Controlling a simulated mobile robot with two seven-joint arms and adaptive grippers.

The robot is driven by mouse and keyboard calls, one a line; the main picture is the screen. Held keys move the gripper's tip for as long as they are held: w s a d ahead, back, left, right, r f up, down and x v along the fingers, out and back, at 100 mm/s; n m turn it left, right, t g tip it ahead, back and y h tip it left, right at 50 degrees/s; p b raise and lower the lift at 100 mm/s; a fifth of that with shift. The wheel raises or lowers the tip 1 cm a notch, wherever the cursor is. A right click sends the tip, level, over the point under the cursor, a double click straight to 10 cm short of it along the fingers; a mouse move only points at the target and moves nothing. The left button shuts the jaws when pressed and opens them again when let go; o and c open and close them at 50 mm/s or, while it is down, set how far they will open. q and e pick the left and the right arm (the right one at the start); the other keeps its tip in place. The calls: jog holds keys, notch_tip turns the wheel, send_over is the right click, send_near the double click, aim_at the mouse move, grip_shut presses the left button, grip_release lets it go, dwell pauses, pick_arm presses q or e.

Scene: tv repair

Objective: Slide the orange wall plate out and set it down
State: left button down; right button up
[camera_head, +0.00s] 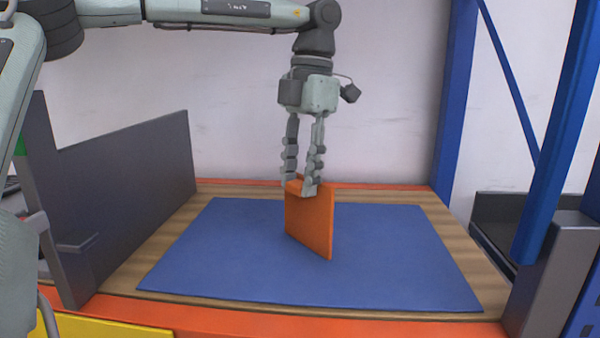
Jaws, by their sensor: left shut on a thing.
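The orange wall plate (310,223) is a flat orange panel, held upright on its edge at the middle of the blue mat (400,275). My left gripper (301,187) points straight down and is shut on the plate's top edge. I cannot tell whether the plate's lower edge touches the mat or hangs just above it. My right gripper does not show.
A dark grey panel (125,190) stands upright at the left of the wooden bench top. Blue rack posts (456,100) and a dark bin (495,222) are at the right. The mat around the plate is clear. A yellow piece (100,327) shows at the lower left.

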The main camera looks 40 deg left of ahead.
pick_arm(q)
jog(key=shift+f, duration=0.35)
jog(key=c, duration=1)
grip_release()
jog(key=shift+r, duration=0.1)
jog(key=r, duration=0.4)
jog(key=w+r, duration=0.1)
jog(key=r, duration=0.6)
jog(key=shift+w+d+r, duration=0.2)
jog(key=shift+w+r, duration=0.1)
jog(key=shift+r, duration=0.05)
